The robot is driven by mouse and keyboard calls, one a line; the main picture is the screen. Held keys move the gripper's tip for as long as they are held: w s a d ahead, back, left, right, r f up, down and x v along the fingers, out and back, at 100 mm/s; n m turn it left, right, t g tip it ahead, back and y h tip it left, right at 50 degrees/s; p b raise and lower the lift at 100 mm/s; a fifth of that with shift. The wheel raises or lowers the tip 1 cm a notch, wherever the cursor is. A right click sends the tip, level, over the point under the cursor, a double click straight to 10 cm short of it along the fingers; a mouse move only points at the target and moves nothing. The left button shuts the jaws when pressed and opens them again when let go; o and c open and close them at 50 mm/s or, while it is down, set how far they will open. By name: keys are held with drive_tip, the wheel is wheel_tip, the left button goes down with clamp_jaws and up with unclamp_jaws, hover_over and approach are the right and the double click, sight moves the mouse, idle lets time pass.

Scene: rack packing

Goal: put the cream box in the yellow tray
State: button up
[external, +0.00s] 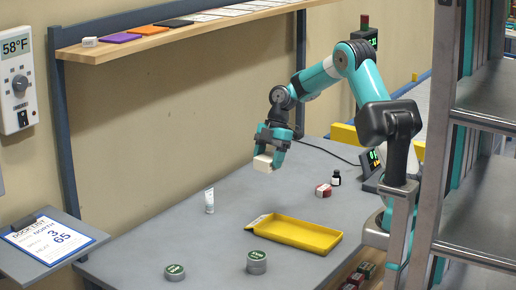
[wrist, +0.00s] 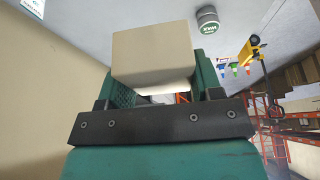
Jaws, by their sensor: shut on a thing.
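The cream box (external: 263,163) is held in my gripper (external: 270,150), above the back part of the grey table. In the wrist view the cream box (wrist: 153,55) sits between the fingers of my gripper (wrist: 155,90), which are shut on it. The box is clear of the table surface. The yellow tray (external: 293,234) lies on the table to the lower right of the gripper in the external view, and it looks empty. The tray cannot be made out for certain in the wrist view.
A white tube (external: 209,200) stands left of the tray. Two round green-topped tins, one taller (external: 257,262) and one flat (external: 175,272), are near the front. A red box (external: 323,190) and a dark bottle (external: 336,178) stand behind the tray. A wooden shelf (external: 180,35) runs along the wall.

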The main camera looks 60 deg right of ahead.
hover_over(291, 237)
drive_tip(key=d, duration=0.1)
drive_tip(key=shift+n, duration=0.4)
drive_tip(key=f, duration=0.8)
drive_tip(key=f+p, duration=0.1)
drive_tip(key=f, duration=0.7)
drive_tip(key=shift+w+d+p, duration=0.1)
drive_tip(key=shift+d+p, duration=0.1)
drive_tip(key=shift+p, duration=0.1)
drive_tip(key=shift+f, duration=2.25)
drive_tip(key=shift+f, duration=0.15)
drive_tip(key=o, duration=1)
drive_tip(key=shift+c, duration=0.2)
